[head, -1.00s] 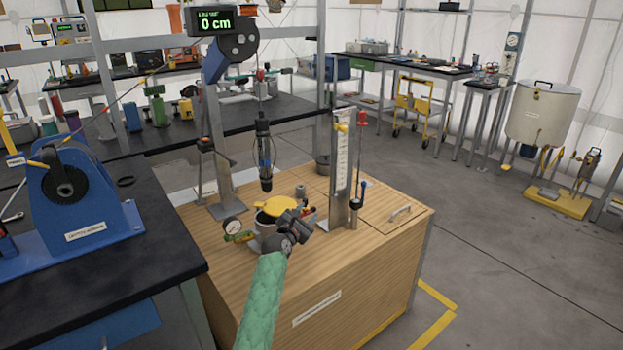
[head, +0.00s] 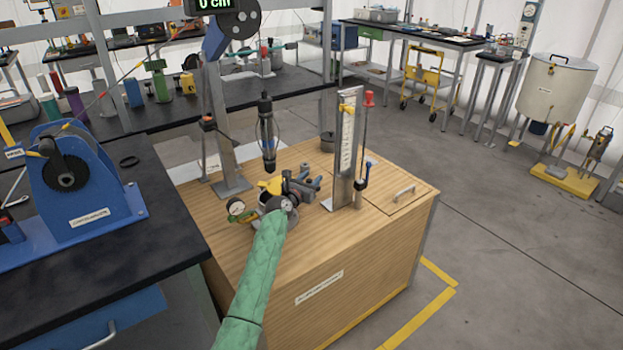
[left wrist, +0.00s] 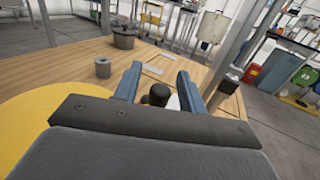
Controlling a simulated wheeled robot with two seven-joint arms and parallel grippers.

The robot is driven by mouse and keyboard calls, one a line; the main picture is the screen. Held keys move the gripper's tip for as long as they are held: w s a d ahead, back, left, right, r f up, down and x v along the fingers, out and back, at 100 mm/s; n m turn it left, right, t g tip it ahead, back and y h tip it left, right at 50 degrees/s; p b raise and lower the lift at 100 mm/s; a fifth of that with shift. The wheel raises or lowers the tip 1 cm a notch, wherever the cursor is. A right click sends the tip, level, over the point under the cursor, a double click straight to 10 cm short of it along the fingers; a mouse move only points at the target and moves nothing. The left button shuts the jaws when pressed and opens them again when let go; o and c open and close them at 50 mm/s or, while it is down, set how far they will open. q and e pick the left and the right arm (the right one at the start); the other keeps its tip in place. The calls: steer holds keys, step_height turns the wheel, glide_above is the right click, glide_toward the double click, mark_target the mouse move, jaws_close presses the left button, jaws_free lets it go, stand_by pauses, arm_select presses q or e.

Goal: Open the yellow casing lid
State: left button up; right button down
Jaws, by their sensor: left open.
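The yellow casing lid (head: 268,187) shows in the head view as a small yellow patch behind my left wrist, on the wooden bench. Most of it is hidden, and I cannot tell whether it is raised. In the left wrist view a broad yellow round surface (left wrist: 35,125) lies at the left, partly covered by the gripper's body. My left gripper (head: 313,184) is open, just to the right of the lid. Its two blue-grey fingers (left wrist: 158,88) point past the lid's edge. A dark round knob shows between them, and I cannot tell whether they touch it. My right gripper is out of view.
An upright scale post (head: 346,150) stands right of the gripper. A pressure gauge (head: 236,206) sits left of the lid. A small grey cylinder (left wrist: 103,68) stands beyond. The bench's right-hand top (head: 375,215) is mostly clear.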

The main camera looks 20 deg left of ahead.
arm_select(q)
steer(key=shift+w+d, duration=0.1)
steer(key=shift+w, duration=0.3)
steer(key=shift+c, duration=0.4)
jaws_close()
